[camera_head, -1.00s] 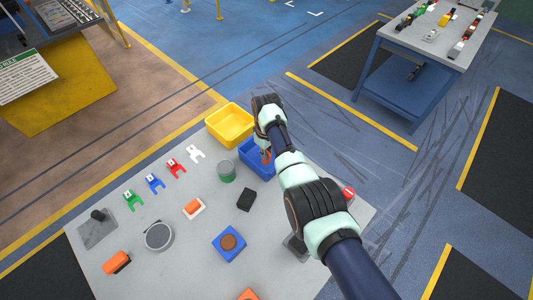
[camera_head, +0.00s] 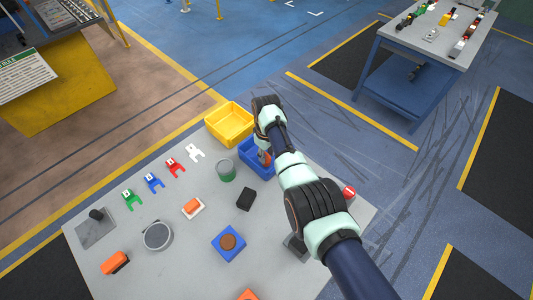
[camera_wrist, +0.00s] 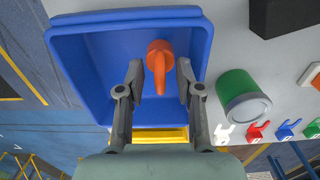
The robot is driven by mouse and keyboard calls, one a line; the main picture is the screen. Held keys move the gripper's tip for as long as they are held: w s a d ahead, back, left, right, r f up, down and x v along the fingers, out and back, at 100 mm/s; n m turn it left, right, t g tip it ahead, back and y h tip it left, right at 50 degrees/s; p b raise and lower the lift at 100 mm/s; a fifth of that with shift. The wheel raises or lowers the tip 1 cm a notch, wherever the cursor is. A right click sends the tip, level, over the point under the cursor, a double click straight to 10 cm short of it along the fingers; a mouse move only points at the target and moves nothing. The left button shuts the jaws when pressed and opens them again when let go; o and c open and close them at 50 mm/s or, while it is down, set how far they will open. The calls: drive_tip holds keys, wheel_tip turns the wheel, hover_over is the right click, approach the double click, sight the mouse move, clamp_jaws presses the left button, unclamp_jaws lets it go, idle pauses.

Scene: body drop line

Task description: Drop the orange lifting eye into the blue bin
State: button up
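The blue bin (camera_head: 256,169) stands on the grey table beneath my gripper (camera_head: 264,157). In the wrist view, the blue bin (camera_wrist: 90,62) fills the upper left. The orange lifting eye (camera_wrist: 160,62) shows between my gripper's fingertips (camera_wrist: 160,68), with a visible gap on each side. My gripper is open. The eye appears within the bin's outline; I cannot tell whether it rests on the bin floor. In the head view, only a bit of orange shows by the fingers.
A yellow bin (camera_head: 229,124) stands just beyond the blue one. A green can (camera_head: 225,170) and a black block (camera_head: 245,199) are nearby. Red (camera_head: 175,167), blue (camera_head: 154,182), green (camera_head: 131,199) and white (camera_head: 194,152) clips lie left.

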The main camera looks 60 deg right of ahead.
wheel_tip(320, 180, up, 13)
drive_tip(key=p, duration=0.3)
drive_tip(key=shift+p, duration=0.3)
drive_tip(key=shift+r, duration=0.1)
drive_tip(key=w+a+n+t+h, duration=0.1)
drive_tip(key=w+a+t, duration=0.1)
drive_tip(key=w+a, duration=0.4)
drive_tip(key=w+a+t+h, duration=0.1)
drive_tip(key=w+a+t, duration=0.1)
drive_tip(key=w+a, duration=0.5)
drive_tip(key=s+a+r+n+t, duration=0.1)
drive_tip(key=a+t, duration=0.1)
drive_tip(key=a, duration=0.6)
drive_tip(key=a+r+t, duration=0.2)
drive_tip(key=a, duration=0.7)
drive_tip(key=s+a+r+t+y, duration=0.1)
drive_tip(key=s+a+r, duration=0.3)
drive_tip(key=a, duration=0.4)
drive_tip(key=s+a+r+n+t+y, duration=0.1)
drive_tip(key=s+a+r+t, duration=0.2)
drive_tip(key=s+a+r, duration=0.2)
drive_tip(key=s+a, duration=0.1)
drive_tip(key=a, duration=0.1)
drive_tip(key=shift+a+n+t, duration=0.3)
drive_tip(key=shift+a+t, duration=0.05)
drive_tip(key=shift+t, duration=0.05)
